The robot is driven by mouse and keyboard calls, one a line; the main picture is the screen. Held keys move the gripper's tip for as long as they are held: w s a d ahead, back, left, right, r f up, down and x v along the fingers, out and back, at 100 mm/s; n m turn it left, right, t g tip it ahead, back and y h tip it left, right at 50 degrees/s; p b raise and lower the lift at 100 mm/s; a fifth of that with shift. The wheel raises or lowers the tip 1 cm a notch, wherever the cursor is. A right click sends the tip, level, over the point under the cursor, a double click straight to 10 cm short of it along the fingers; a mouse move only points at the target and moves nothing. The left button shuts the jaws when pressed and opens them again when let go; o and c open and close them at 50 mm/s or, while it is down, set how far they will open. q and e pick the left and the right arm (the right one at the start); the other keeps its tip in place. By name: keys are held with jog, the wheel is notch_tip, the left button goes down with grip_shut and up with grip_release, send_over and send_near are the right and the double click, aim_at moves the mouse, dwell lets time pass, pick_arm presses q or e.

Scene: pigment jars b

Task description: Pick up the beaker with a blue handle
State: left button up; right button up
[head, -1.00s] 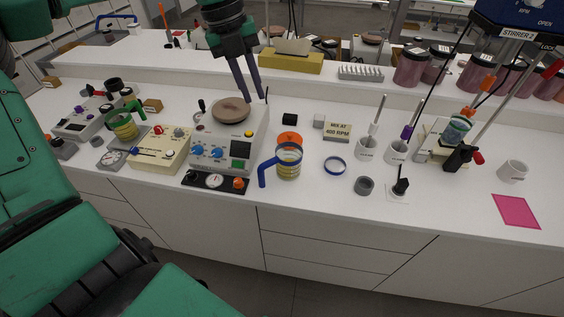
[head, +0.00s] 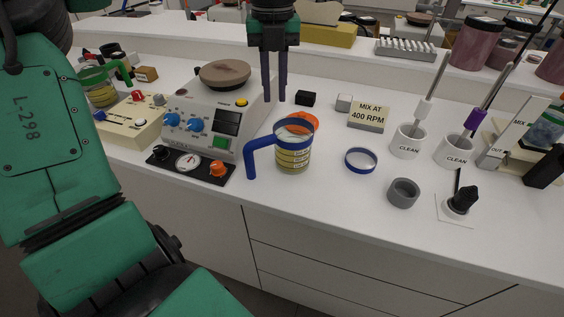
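The beaker with a blue handle (head: 293,160) stands upright on the white bench, near the middle of the head view. It is clear, with a blue rim band, yellowish contents and its handle on the left side. My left gripper (head: 275,98) points down from the top of the view, behind and above the beaker. Its two dark fingers are apart with nothing between them, and it does not touch the beaker. A second beaker with a green handle (head: 100,88) stands at the far left. My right gripper is not in view.
A hotplate stirrer (head: 215,115) stands left of the beaker, with a dark control strip (head: 190,163) in front. An orange disc (head: 302,122) lies just behind the beaker. A blue ring (head: 360,160), a grey cup (head: 403,192) and white "CLEAN" cups (head: 407,142) are to the right.

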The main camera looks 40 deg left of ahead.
aim_at(275, 146)
pick_arm(q)
jog(key=shift+s+f, duration=0.15)
jog(key=shift+f, duration=0.45)
jog(key=f, duration=0.6)
jog(key=f+p, duration=0.1)
jog(key=f, duration=0.5)
jog(key=shift+s+f, duration=0.2)
jog(key=shift+f, duration=0.05)
jog(key=shift+w+f, duration=0.1)
jog(key=shift+f, duration=0.4)
jog(key=shift+r, duration=0.1)
grip_shut()
